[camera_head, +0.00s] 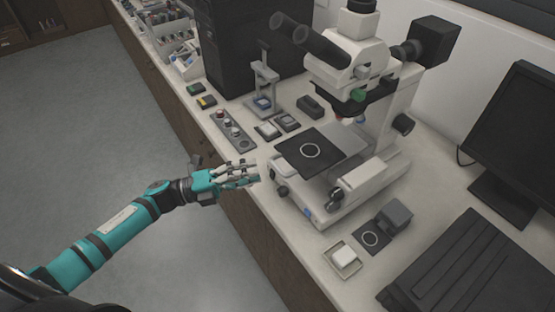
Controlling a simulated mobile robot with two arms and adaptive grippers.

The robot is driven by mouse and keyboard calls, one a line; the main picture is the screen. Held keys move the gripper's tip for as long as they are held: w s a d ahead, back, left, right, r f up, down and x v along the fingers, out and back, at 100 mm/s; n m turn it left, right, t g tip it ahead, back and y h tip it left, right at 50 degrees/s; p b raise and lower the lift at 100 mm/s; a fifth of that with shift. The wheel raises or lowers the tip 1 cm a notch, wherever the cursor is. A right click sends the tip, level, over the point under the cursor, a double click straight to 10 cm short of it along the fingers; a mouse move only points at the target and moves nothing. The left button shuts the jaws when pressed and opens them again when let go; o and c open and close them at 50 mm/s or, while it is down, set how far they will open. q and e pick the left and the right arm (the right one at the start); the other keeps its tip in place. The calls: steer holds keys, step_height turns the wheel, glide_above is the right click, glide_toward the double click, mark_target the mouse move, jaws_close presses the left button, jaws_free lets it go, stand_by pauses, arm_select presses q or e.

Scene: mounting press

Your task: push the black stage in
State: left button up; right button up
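The black stage (296,147) is a flat square plate with a white ring, on the white microscope (372,184). It juts out to the left, toward the bench's front edge. My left gripper (257,173) is at the bench edge, left of and a little below the stage in the picture. Its grey fingers point right, toward the microscope base, with a visible gap between them and the stage. I see nothing held in them. How far the fingers are apart is too small to tell. My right gripper is out of view.
A strip with knobs (232,131) lies behind my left gripper. A monitor (515,140) and keyboard (455,265) occupy the right.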

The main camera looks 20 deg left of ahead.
mark_target(278, 168)
arm_select(q)
steer(key=p+x, duration=0.2)
steer(key=x, duration=0.5)
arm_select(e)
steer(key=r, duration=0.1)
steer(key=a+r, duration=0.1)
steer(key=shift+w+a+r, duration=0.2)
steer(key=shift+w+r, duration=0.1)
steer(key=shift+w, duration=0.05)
arm_select(q)
jaws_close()
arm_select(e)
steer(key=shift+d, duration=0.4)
